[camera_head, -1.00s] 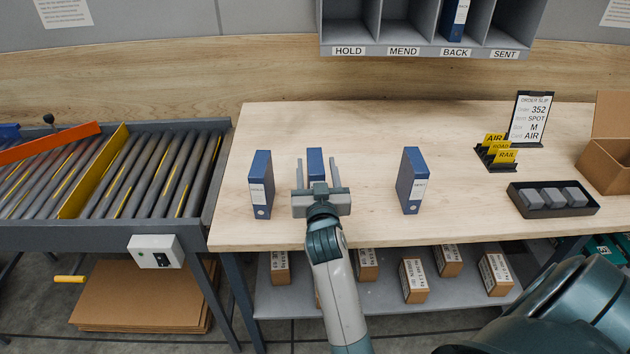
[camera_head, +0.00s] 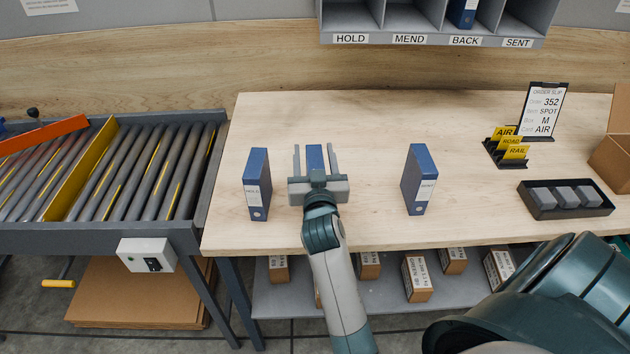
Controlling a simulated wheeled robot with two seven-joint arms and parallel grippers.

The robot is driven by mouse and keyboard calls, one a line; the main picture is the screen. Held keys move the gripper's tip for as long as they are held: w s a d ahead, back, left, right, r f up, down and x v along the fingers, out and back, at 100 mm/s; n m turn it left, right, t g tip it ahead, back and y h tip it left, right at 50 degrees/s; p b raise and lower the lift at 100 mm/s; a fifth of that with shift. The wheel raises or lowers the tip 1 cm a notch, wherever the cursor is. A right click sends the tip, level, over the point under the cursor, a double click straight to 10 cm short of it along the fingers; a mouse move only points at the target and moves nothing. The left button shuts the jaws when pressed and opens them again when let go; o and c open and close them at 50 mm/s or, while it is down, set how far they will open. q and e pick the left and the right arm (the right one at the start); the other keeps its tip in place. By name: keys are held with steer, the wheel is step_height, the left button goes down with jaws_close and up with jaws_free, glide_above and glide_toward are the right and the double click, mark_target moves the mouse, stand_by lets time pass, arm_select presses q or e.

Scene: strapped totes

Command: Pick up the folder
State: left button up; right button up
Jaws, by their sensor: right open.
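Three blue folders stand upright on the wooden table. The left folder (camera_head: 257,180) has a white label that is hard to read. The right folder (camera_head: 419,178) has a label that seems to read SENT. The middle folder (camera_head: 315,158) is partly hidden behind my right gripper (camera_head: 315,160), so its label does not show. The right gripper is open, its two fingers pointing away from me, one on each side of the middle folder in this view. I cannot tell whether they touch it. My left gripper is not in view.
A grey rack (camera_head: 436,40) labelled HOLD, MEND, BACK, SENT hangs at the back, with a blue folder (camera_head: 463,12) in BACK. A roller conveyor (camera_head: 150,175) is at left. A black tray (camera_head: 530,205), card holder (camera_head: 506,148) and order slip (camera_head: 541,112) are at right.

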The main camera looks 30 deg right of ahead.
steer(key=c, duration=1.1)
jaws_close()
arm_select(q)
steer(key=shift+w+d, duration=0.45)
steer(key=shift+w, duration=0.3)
arm_select(e)
steer(key=shift+r, duration=0.15)
steer(key=shift+r, duration=0.6)
step_height(320, 180, up, 2)
steer(key=shift+w+r+b, duration=0.1)
steer(key=shift+r+b, duration=0.15)
steer(key=shift+b, duration=0.15)
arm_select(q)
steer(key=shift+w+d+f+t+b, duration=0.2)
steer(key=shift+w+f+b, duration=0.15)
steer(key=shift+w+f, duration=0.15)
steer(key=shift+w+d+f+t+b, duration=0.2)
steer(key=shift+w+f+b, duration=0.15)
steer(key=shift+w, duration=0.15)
arm_select(e)
steer(key=s+d+r, duration=0.4)
steer(key=d+r, duration=0.3)
steer(key=d, duration=0.4)
steer(key=shift+s, duration=0.2)
